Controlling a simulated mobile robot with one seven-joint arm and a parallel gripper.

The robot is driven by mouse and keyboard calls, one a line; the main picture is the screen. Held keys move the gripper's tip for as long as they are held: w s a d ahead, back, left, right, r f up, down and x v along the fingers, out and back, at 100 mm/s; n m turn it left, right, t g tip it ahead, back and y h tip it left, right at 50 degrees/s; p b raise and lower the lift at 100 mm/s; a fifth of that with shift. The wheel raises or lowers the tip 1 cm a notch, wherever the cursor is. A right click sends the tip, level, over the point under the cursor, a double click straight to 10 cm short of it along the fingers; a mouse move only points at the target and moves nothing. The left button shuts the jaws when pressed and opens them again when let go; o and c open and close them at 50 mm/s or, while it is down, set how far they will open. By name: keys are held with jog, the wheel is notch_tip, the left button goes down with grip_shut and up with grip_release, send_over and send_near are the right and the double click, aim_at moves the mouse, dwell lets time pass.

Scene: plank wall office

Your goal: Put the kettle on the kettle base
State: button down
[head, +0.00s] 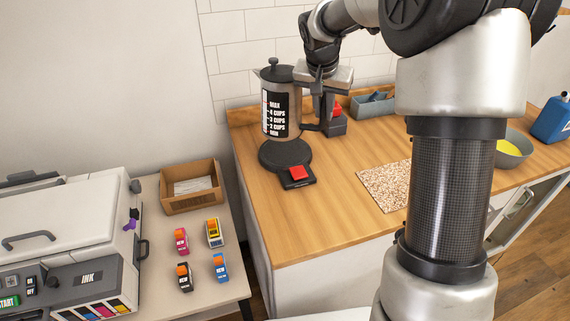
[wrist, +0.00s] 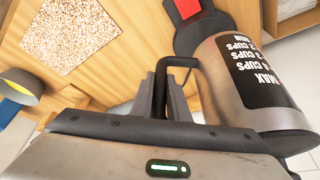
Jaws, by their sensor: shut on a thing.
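The kettle (head: 282,112) is a metal cylinder with a black lid and a black scale marked in cups. It is upright, over the round dark kettle base (head: 284,153) on the wooden counter. Its bottom looks close above the base; I cannot tell whether they touch. My gripper (head: 318,84) is at the right side of the kettle, shut on its black handle. In the wrist view my gripper (wrist: 167,100) has its fingers around the handle (wrist: 176,63), and the kettle body (wrist: 240,85) is at right. The base has a red switch (head: 299,173), which also shows in the wrist view (wrist: 187,8).
A speckled mat (head: 385,186) lies on the counter (head: 330,224) to the right. A grey bin (head: 373,105) stands at the back, and a bowl (head: 513,149) and a blue container (head: 552,120) at far right. A printer (head: 65,240) and ink cartridges (head: 213,232) occupy the left.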

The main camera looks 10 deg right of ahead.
notch_tip(320, 180, down, 10)
jog(key=w+m+b, duration=0.1)
jog(key=w, duration=0.1)
jog(key=shift+d+h+b, duration=0.3)
jog(key=shift+d+b, duration=0.1)
jog(key=shift+d, duration=0.05)
jog(key=shift+f, duration=0.1)
jog(key=c, duration=1.7)
grip_release()
jog(key=shift+s, duration=0.1)
